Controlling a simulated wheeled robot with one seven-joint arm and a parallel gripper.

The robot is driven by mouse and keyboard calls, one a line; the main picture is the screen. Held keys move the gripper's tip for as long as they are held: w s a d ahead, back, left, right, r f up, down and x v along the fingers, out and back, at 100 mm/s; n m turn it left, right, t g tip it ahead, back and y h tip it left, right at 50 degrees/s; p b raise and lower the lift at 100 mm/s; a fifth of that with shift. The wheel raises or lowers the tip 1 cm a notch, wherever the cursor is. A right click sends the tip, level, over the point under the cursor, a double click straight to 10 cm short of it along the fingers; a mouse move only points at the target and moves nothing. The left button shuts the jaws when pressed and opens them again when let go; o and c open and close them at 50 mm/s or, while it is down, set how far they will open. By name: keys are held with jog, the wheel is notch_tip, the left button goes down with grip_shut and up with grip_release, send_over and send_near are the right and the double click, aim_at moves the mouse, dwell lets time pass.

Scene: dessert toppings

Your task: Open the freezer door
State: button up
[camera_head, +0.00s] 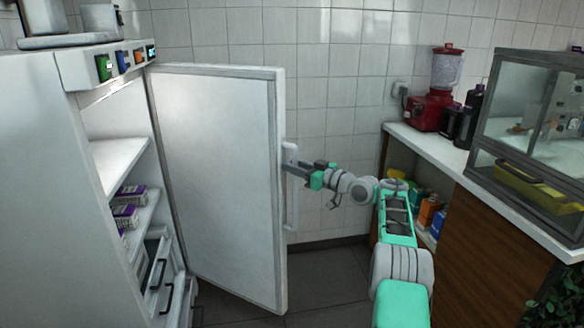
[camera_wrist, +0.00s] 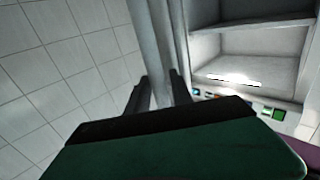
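The freezer door (camera_head: 212,170) stands wide open, swung out to the right of the freezer, with its inner face toward the head camera. Its long vertical handle (camera_head: 291,210) shows at the door's right edge, on the outer side. My gripper (camera_head: 300,168) is at the upper part of the handle, reaching in from the right. In the wrist view, my gripper's dark fingers (camera_wrist: 159,88) stand on both sides of the pale handle bar (camera_wrist: 157,50) and appear shut on it. The exact finger contact is partly hidden by the gripper body. The freezer interior (camera_head: 115,170) is exposed.
Purple-and-white boxes (camera_head: 128,205) lie on freezer shelves, with drawers (camera_head: 160,275) below. At right, a counter (camera_head: 440,150) holds a red blender (camera_head: 437,95) and a glass case (camera_head: 535,120). Open floor (camera_head: 335,285) lies between door and counter.

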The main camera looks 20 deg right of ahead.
jog(key=v, duration=0.7)
jog(key=shift+s+d, duration=0.2)
jog(key=shift+s, duration=0.15)
jog(key=shift+c, duration=0.2)
